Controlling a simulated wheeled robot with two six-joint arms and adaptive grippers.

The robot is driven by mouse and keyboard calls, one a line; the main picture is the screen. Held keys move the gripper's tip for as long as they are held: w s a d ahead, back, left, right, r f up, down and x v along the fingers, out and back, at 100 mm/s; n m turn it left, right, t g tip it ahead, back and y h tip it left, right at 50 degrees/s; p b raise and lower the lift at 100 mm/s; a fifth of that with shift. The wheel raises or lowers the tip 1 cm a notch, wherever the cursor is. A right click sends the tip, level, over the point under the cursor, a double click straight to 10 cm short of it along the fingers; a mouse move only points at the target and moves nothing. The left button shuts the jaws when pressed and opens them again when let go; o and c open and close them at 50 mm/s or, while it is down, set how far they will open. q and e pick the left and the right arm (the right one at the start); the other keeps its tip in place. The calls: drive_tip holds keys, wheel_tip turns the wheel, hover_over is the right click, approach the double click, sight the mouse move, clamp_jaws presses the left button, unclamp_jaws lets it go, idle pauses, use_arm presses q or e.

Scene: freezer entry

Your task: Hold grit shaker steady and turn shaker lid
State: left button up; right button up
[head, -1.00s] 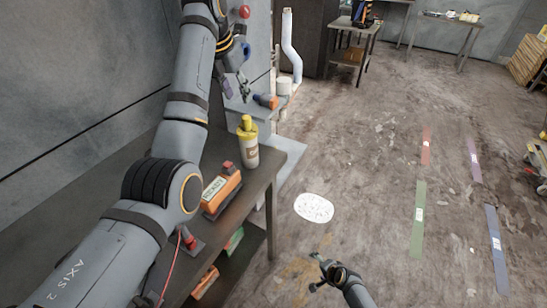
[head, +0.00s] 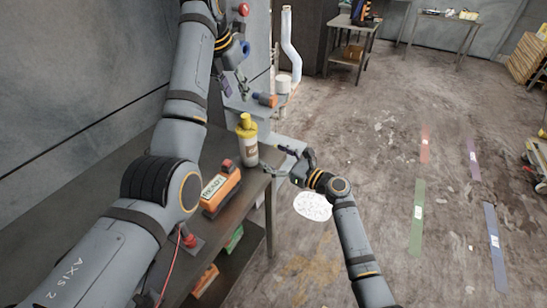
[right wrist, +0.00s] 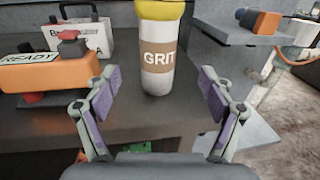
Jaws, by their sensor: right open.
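The grit shaker (head: 249,151) stands upright near the edge of the dark bench, with its yellow lid (head: 246,124) on top. In the right wrist view the shaker (right wrist: 156,68) shows its tan GRIT label, and the lid (right wrist: 160,7) is cut off by the top edge. My right gripper (head: 277,160) is open just right of the shaker, its fingers pointing toward it. In its wrist view the shaker appears between the two spread fingers, apart from both. My left gripper (head: 236,87) is above and beyond the shaker, its fingers apart and empty.
An orange READY box (head: 221,191) with a red button sits on the bench (head: 176,146) left of the shaker. A blue-and-orange item (head: 264,100) lies on a grey ledge behind. A white floor patch (head: 313,207) lies beneath my right arm; open floor extends right.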

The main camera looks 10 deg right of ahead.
sight(255, 147)
drive_tip(key=x, duration=1)
drive_tip(key=shift+a+f, duration=0.1)
drive_tip(key=shift+a, duration=0.1)
drive_tip(key=shift+c, duration=0.4)
